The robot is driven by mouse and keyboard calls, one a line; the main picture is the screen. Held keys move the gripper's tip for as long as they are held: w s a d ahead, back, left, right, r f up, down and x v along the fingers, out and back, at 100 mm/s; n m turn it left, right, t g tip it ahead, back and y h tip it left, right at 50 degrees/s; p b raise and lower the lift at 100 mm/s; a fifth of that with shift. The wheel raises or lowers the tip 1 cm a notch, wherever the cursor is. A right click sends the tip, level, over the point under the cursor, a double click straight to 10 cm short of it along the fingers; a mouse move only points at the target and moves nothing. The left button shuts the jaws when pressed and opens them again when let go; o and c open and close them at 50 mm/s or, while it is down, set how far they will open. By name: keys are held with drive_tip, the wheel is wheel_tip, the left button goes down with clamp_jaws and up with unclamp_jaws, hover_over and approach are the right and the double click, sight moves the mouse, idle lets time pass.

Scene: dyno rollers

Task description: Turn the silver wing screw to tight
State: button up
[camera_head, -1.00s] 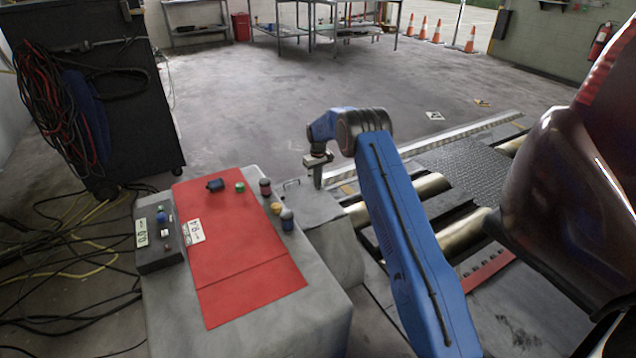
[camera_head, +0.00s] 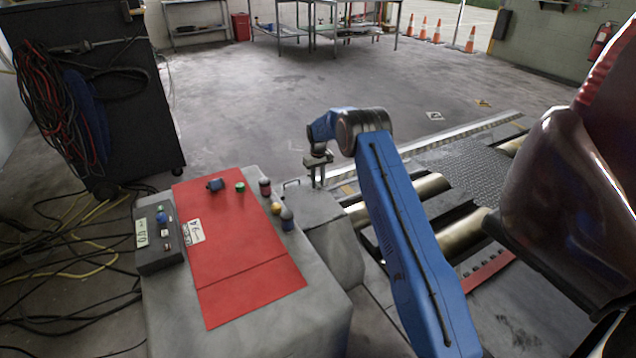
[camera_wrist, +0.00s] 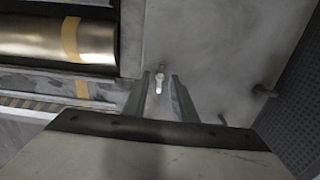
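The silver wing screw (camera_wrist: 158,86) shows in the wrist view as a small pale piece on a flat grey surface (camera_wrist: 205,40). It appears narrow and roughly upright in the picture. My gripper (camera_wrist: 160,78) points down at that surface, with one finger on each side of the screw in the picture. A gap shows between the fingers and the screw, and I cannot tell the height above it. In the head view my gripper (camera_head: 318,184) is over the grey block beside the rollers, its two fingers apart. The screw is not discernible there.
Dark pegs (camera_wrist: 265,91) stick out right of the screw in the wrist view. A metal roller (camera_wrist: 55,40) lies at the left. In the head view, a red-topped console (camera_head: 240,250) with several knobs stands left of my arm, and a dark red vehicle (camera_head: 565,200) is right.

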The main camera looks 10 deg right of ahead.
wheel_tip(320, 180, up, 17)
drive_tip(key=shift+r, duration=0.2)
idle(0.4)
drive_tip(key=shift+r, duration=0.1)
drive_tip(key=s+d+r+t, duration=0.1)
drive_tip(key=s+r, duration=0.5)
drive_tip(key=r, duration=0.2)
drive_tip(key=s+d+r, duration=0.1)
drive_tip(key=s+r, duration=0.5)
drive_tip(key=r, duration=0.3)
drive_tip(key=s+d+r+m, duration=0.1)
drive_tip(key=s+r, duration=0.3)
drive_tip(key=s, duration=0.3)
drive_tip(key=s+d+r+t, duration=0.1)
drive_tip(key=s+r, duration=0.3)
drive_tip(key=s, duration=0.4)
drive_tip(key=s+d+r+m, duration=0.1)
drive_tip(key=s+r, duration=0.3)
drive_tip(key=s, duration=0.3)
drive_tip(key=s+d+t, duration=0.1)
drive_tip(key=s+t, duration=0.1)
drive_tip(key=s, duration=1.9)
drive_tip(key=s+f, duration=0.4)
drive_tip(key=s, duration=0.5)
drive_tip(key=s+f+m, duration=0.1)
drive_tip(key=s+f, duration=0.2)
drive_tip(key=s, duration=0.6)
drive_tip(key=shift+d+f+t, duration=0.35)
drive_tip(key=shift+d+t, duration=0.05)
drive_tip(key=shift+d, duration=0.05)
